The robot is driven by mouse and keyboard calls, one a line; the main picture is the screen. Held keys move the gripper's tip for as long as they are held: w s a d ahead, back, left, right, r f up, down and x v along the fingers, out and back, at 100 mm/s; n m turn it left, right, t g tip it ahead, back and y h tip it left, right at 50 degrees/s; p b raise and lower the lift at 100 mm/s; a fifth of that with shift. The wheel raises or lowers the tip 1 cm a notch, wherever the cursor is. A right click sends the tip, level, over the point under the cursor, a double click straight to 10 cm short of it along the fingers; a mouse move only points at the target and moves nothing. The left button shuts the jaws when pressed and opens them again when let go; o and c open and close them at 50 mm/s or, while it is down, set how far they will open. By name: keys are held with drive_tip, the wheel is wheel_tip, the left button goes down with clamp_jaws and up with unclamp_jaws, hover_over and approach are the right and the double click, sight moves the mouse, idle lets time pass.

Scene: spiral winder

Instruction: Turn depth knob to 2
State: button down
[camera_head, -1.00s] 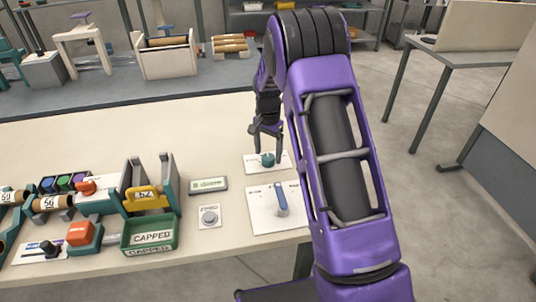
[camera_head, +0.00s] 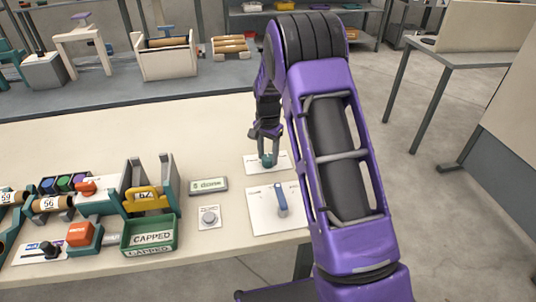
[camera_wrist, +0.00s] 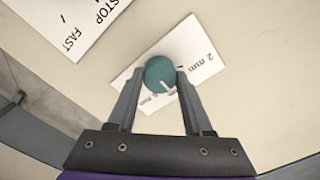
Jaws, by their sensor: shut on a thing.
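The depth knob (camera_head: 267,161) is a round teal knob on a white label plate (camera_head: 252,167) on the bench. In the wrist view the knob (camera_wrist: 159,70) has a white pointer line on the side towards my gripper, aimed down and slightly right. The "2 mm" mark lies at the upper right of its plate (camera_wrist: 205,60); other mm marks at the lower edge are partly hidden by the fingers. My gripper (camera_wrist: 160,76) has one finger on each side of the knob and is shut on it; it also shows in the head view (camera_head: 266,152), coming from above.
A white plate with a blue lever (camera_head: 281,205) stands just in front, its "STOP" and "FAST" lettering showing in the wrist view. A grey round button (camera_head: 209,217), a small display (camera_head: 208,184) and a green "CAPPED" bin (camera_head: 150,237) are to the left.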

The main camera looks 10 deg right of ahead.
sight(268, 157)
drive_tip(key=shift+n, duration=0.3)
drive_tip(key=n, duration=0.5)
drive_tip(key=shift+n, duration=0.3)
drive_tip(key=n, duration=0.5)
drive_tip(key=shift+n, duration=0.4)
drive_tip(key=shift+c, duration=1.5)
unclamp_jaws()
drive_tip(key=shift+r, duration=0.1)
wheel_tip(268, 157, up, 17)
drive_tip(key=shift+r+p, duration=0.15)
drive_tip(key=shift+p, duration=0.25)
